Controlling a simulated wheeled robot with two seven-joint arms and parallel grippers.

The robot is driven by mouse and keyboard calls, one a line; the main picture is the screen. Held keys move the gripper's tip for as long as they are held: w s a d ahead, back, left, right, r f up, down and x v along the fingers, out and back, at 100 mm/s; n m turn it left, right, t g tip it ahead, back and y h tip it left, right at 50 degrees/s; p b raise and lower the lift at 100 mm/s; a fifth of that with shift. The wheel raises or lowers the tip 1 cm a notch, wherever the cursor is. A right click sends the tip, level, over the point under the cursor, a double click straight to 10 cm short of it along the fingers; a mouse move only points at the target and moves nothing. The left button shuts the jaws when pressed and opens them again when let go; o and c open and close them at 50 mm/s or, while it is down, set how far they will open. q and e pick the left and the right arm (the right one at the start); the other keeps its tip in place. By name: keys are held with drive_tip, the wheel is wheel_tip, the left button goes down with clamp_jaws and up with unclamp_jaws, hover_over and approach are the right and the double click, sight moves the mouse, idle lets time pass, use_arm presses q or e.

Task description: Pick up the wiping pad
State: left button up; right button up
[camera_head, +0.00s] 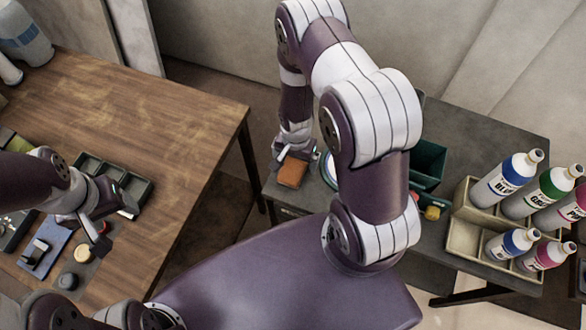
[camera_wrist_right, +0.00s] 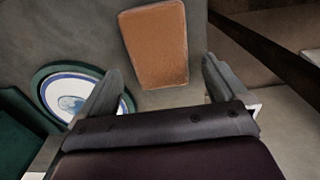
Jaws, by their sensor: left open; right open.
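The wiping pad (camera_head: 293,172) is an orange-brown block lying on the dark grey side table, near its left end. In the right wrist view the pad (camera_wrist_right: 157,45) lies flat just beyond the fingertips, roughly between their lines. My right gripper (camera_head: 294,152) is open and empty above the far edge of the pad; its two fingers show apart in the right wrist view (camera_wrist_right: 160,75). My left gripper (camera_head: 115,220) is open over the wooden table at the left, away from the pad.
A round white and blue dish with a green rim (camera_wrist_right: 78,92) lies beside the pad. A dark green bin (camera_head: 428,162) and a beige rack (camera_head: 462,240) of several paint bottles stand further right. A compartment tray (camera_head: 90,168) sits on the wooden table (camera_head: 150,110). A gap separates the tables.

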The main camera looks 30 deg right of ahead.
drive_tip(key=shift+f, duration=0.6)
drive_tip(key=shift+w+f, duration=0.2)
drive_tip(key=c, duration=1.1)
drive_tip(key=shift+r, duration=0.1)
drive_tip(key=shift+r, duration=0.45)
wheel_tip(320, 180, up, 3)
drive_tip(key=s+d+r, duration=0.2)
drive_tip(key=s, duration=0.1)
drive_tip(key=s+d+r, duration=0.2)
drive_tip(key=s+d, duration=0.1)
drive_tip(key=s+d+r, duration=0.2)
drive_tip(key=s+r, duration=0.1)
drive_tip(key=shift+s+d, duration=0.15)
drive_tip(key=shift+d, duration=0.05)
